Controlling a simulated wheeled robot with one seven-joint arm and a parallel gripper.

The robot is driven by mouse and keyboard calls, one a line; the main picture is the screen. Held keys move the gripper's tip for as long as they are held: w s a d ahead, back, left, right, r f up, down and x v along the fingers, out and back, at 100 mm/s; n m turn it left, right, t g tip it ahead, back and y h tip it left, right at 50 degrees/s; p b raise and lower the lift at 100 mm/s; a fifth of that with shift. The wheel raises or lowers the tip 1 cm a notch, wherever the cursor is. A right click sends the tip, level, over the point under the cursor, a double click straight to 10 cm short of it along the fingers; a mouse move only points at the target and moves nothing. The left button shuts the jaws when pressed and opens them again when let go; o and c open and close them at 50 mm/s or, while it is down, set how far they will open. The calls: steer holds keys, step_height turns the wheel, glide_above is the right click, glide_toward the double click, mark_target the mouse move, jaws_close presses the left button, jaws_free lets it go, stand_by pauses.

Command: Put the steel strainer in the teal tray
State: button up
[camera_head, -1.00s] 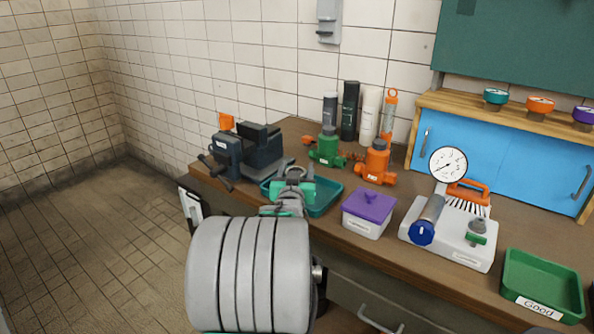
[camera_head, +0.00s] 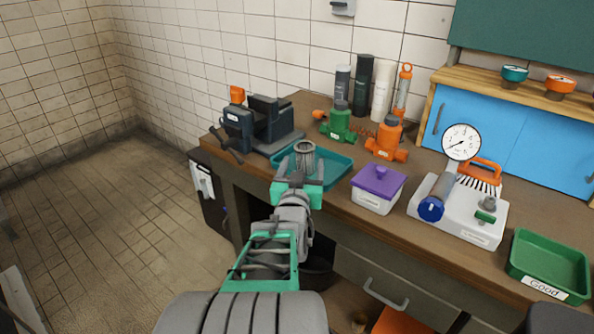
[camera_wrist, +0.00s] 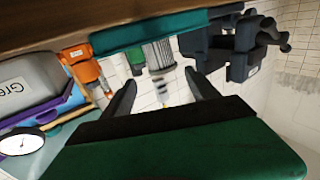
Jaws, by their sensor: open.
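The steel strainer (camera_head: 304,154), a grey ribbed cylinder with a round rim, stands upright in the teal tray (camera_head: 341,178) on the bench. It also shows in the inverted wrist view (camera_wrist: 160,57), by the teal tray's edge (camera_wrist: 140,34). My gripper (camera_head: 296,166) is open and empty at the tray's near side. In the wrist view my gripper's two fingers (camera_wrist: 163,88) are spread wide, with the strainer beyond their tips and apart from them. The strainer's base is hidden in the head view.
A dark vise (camera_head: 262,125) stands left of the tray. A purple-lidded box (camera_head: 376,189) is close on the right, with green (camera_head: 338,124) and orange (camera_head: 387,140) valves behind. A gauge unit (camera_head: 459,210) and a green tray (camera_head: 550,266) stand further right.

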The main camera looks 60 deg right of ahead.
steer(key=w+a+f+n+t+y, duration=0.1)
steer(key=w+a+f+n+y, duration=0.25)
steer(key=w+a, duration=0.4)
steer(key=w+a+f+n+t+y, duration=0.1)
steer(key=w+a+f+n+y, duration=0.1)
steer(key=w+a+f+y, duration=0.45)
steer(key=a+f+n+g+y, duration=0.1)
steer(key=a+f+n+y, duration=0.1)
steer(key=a, duration=0.9)
steer(key=a+f+n+g+y, duration=0.2)
steer(key=a+n+y, duration=0.1)
steer(key=a, duration=0.7)
steer(key=s+a+n+g+y, duration=0.1)
steer(key=s+a+n+g, duration=0.2)
steer(key=s+a, duration=0.3)
steer(key=a+f, duration=0.1)
steer(key=a, duration=0.3)
steer(key=shift+s+y, duration=0.35)
steer(key=shift+y, duration=0.05)
steer(key=shift+a+n, duration=0.1)
steer(key=shift+n, duration=0.15)
